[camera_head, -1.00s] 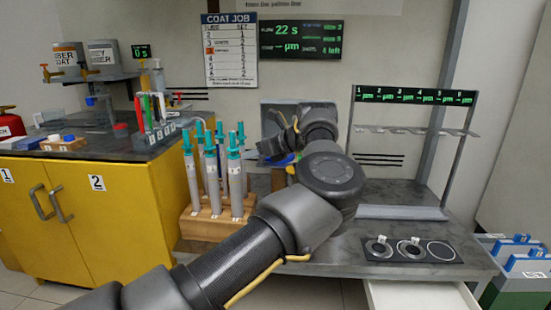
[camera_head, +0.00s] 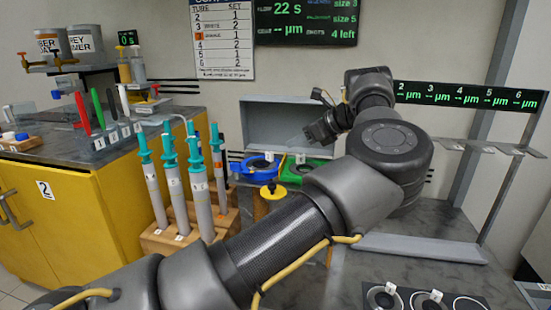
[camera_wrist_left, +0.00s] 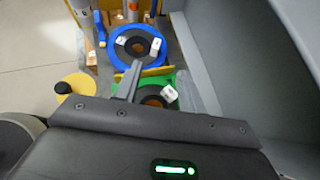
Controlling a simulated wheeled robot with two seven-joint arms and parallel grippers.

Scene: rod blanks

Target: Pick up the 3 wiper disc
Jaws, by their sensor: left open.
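A blue ring holder (camera_head: 250,172) and a green ring holder (camera_head: 318,176) sit side by side in front of the grey box; dark discs with white tags lie in them. In the left wrist view, one dark disc (camera_wrist_left: 139,57) lies in the blue ring (camera_wrist_left: 112,57) and another (camera_wrist_left: 154,101) in the green one (camera_wrist_left: 163,80). The tag numbers are too small to read, so I cannot tell which is disc 3. My left gripper (camera_head: 318,133) is open and empty, above and close to the green holder. Its finger partly covers the holders in the wrist view. My right gripper is not in view.
A wooden rack (camera_head: 150,240) of several teal-topped tubes stands left of my arm. A grey open box (camera_head: 290,120) is behind the gripper. A black panel (camera_head: 408,288) with tagged discs is at bottom right. A shelf frame (camera_head: 500,150) stands at right.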

